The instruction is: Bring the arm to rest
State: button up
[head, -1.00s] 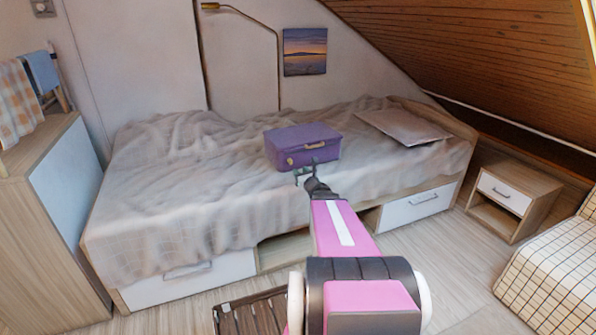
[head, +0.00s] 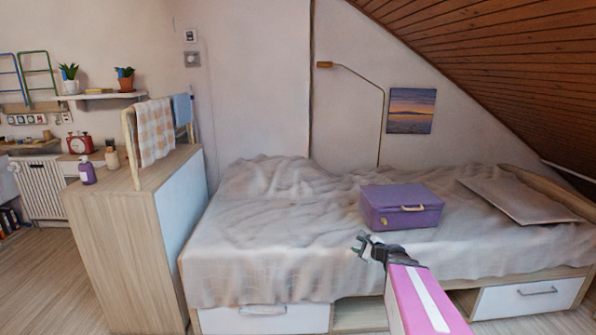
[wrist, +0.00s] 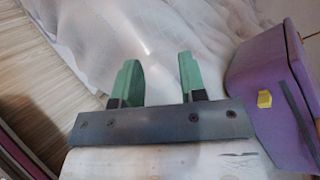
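My gripper (head: 363,245) is held out over the front side of the bed, to the left of and in front of the purple case. In the wrist view, its two green fingers (wrist: 157,80) stand apart with nothing between them, and the grey bed cover shows beyond. My pink arm reaches up from the lower right in the head view.
The bed (head: 270,255) has a rumpled cover with a purple case (head: 402,207) on top, which shows close on the right in the wrist view (wrist: 262,85). A wooden cabinet (head: 125,245) with a towel rack (head: 155,132) stands left. Floor at far left is clear.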

jog(key=s+a+f+n+g+h, duration=0.2)
jog(key=s+a+f+n+g, duration=0.3)
jog(key=s+a+n+g, duration=0.45)
jog(key=s+d+n+g+h, duration=0.2)
jog(key=s+d+n+h, duration=0.2)
jog(key=s+n, duration=0.5)
jog(key=shift+f+n+h, duration=0.45)
jog(key=shift+n+h, duration=0.4)
jog(key=shift+h, duration=0.35)
jog(key=shift+g, duration=0.25)
